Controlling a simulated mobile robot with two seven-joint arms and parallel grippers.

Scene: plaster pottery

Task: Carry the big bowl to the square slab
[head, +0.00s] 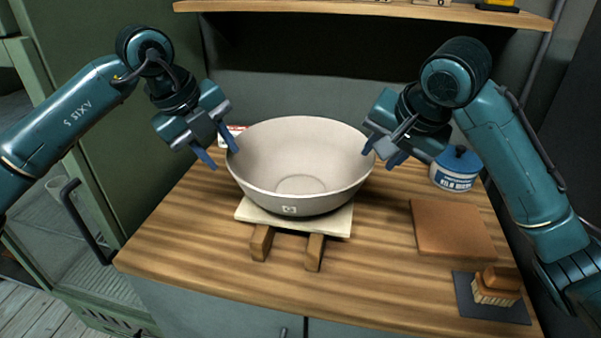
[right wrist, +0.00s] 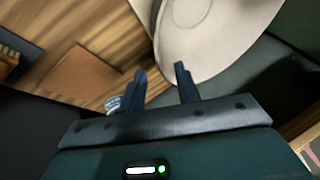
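The big bowl (head: 300,165) is pale, wide and empty. It stands upright on a pale square board (head: 330,222) that rests on two wooden bars (head: 314,252). A flat reddish-brown square slab (head: 452,228) lies bare on the table to the right; it also shows in the right wrist view (right wrist: 82,80). My left gripper (head: 217,147) is open at the bowl's left rim. My right gripper (head: 383,152) is open at the right rim. In the right wrist view the bowl (right wrist: 205,40) lies just beyond its parted fingers (right wrist: 160,72). Whether either gripper touches the rim I cannot tell.
A blue-lidded white tub (head: 455,170) stands behind the slab, near my right arm. A brush (head: 497,286) lies on a dark mat (head: 475,310) in front of it. A shelf (head: 370,9) overhangs the back. The front left of the table is clear.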

